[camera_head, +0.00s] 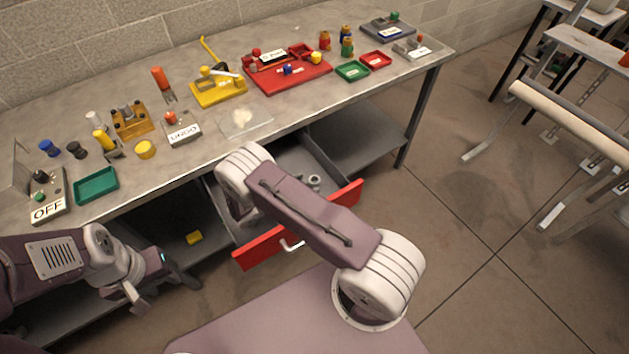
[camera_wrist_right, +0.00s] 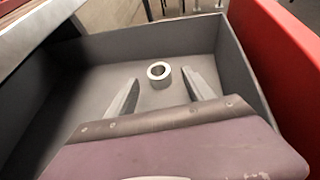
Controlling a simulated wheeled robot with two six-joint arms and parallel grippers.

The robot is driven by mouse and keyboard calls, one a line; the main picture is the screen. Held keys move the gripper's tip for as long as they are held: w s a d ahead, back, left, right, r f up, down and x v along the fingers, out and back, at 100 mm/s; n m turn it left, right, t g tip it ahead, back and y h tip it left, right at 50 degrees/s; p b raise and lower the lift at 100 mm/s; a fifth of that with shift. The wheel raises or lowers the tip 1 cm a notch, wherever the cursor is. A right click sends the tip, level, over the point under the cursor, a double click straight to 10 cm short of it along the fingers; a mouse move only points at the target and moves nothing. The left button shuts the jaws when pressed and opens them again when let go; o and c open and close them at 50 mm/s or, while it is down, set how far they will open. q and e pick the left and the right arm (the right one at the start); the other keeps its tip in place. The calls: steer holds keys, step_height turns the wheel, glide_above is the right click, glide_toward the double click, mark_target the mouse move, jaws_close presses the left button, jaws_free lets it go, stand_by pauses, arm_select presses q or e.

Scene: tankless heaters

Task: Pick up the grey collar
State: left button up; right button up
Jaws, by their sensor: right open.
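The grey collar (camera_wrist_right: 159,75), a short ring with a round hole, stands on the floor of the open drawer. In the head view a small grey ring (camera_head: 314,180) shows in the drawer just past my right arm. My right gripper (camera_wrist_right: 161,86) is open in the right wrist view, with one finger on each side of the picture of the collar; whether the tips are level with it I cannot tell. In the head view my right gripper is hidden behind its own arm. My left gripper (camera_head: 152,288) is low at the left, by the bench's lower shelf.
The drawer has grey walls and a red front (camera_head: 260,247). The workbench (camera_head: 210,150) above carries a green tray (camera_head: 96,186), a yellow fixture (camera_head: 218,90), a red board (camera_head: 290,78) and several small parts.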

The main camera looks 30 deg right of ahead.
mark_target(313, 181)
steer(key=shift+p+x, duration=0.4)
steer(key=shift+x, duration=2.35)
steer(key=shift+a+r, duration=0.1)
steer(key=c, duration=0.4)
jaws_close()
